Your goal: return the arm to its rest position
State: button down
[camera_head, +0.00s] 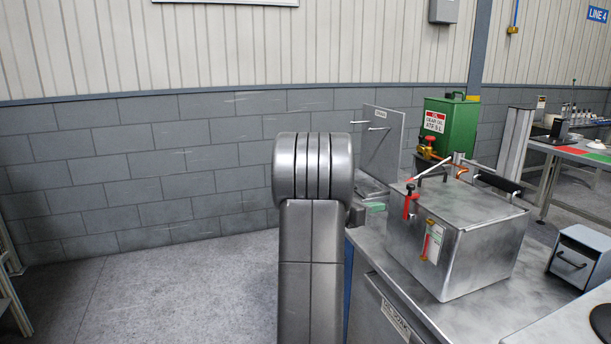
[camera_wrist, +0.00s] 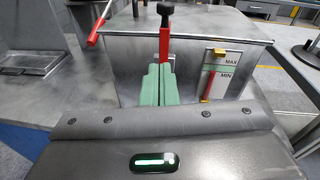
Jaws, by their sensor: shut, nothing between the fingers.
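My arm (camera_head: 312,230) rises in the middle of the head view and hides most of the wrist. A green finger of my gripper (camera_head: 376,207) shows to its right, by the near-left side of the steel tank (camera_head: 455,235). In the wrist view my gripper's green fingers (camera_wrist: 159,70) are together with nothing between them. They point towards the tank's front wall (camera_wrist: 135,75). A red-handled valve with a black knob (camera_wrist: 165,35) stands just beyond the fingertips. I cannot tell the exact gap.
The tank stands on a metal bench (camera_head: 480,315). A sight gauge (camera_wrist: 228,75) marked MAX and MIN is right of my fingers. A green oil can (camera_head: 450,125) stands behind the tank, and a small drawer box (camera_head: 580,258) to the right. Floor at left (camera_head: 160,290) is clear.

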jog(key=s+a+f+t+h+b, duration=0.1)
jog(key=s+a+f+h+b, duration=0.1)
jog(key=a+f+b, duration=0.2)
jog(key=shift+f+b, duration=0.8)
jog(key=shift+f, duration=0.1)
